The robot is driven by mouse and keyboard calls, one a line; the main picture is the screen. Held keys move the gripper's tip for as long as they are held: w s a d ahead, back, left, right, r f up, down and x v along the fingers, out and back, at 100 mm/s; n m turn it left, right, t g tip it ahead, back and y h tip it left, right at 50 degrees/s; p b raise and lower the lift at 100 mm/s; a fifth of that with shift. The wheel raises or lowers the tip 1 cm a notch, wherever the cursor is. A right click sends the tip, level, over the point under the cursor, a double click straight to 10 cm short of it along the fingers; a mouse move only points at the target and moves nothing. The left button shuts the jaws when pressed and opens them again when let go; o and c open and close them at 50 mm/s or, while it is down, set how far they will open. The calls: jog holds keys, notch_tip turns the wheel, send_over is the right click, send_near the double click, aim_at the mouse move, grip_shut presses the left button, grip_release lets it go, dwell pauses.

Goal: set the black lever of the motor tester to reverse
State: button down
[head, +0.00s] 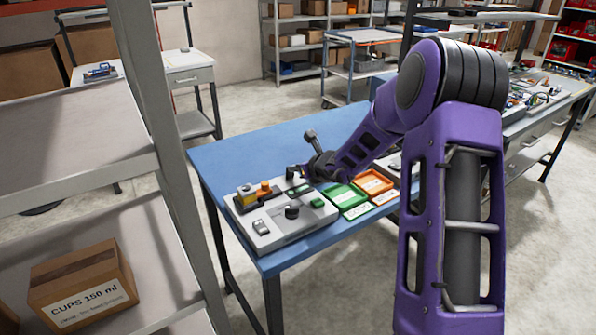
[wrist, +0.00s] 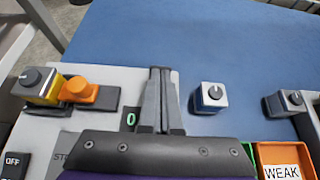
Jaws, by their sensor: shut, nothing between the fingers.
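The motor tester (head: 271,236) is a light grey box on the blue table. A dark control (head: 292,212) stands on its front part and looks like the black lever; its setting is too small to read. In the wrist view the tester's panel (wrist: 75,125) shows a green "0" display and a partly covered label starting "STO"; my gripper hides the lever there. My gripper (head: 293,172) is shut and empty above the tester's far side. In the wrist view its fingers (wrist: 160,72) point over the panel's far edge, right of the display.
A yellow motor (wrist: 42,88) sits by an orange clamp (wrist: 78,90) on the tester. Two small motors (wrist: 210,97) (wrist: 285,103) stand on the blue table. A green tray (head: 343,197) and an orange tray (head: 373,182) lie to the right. A shelf post (head: 160,110) rises at left.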

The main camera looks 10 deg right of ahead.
jog(key=shift+w+a+r+b, duration=0.25)
jog(key=shift+w+r+b, duration=0.15)
jog(key=shift+w, duration=0.3)
jog(key=shift+r+p, duration=0.55)
jog(key=shift+r, duration=0.2)
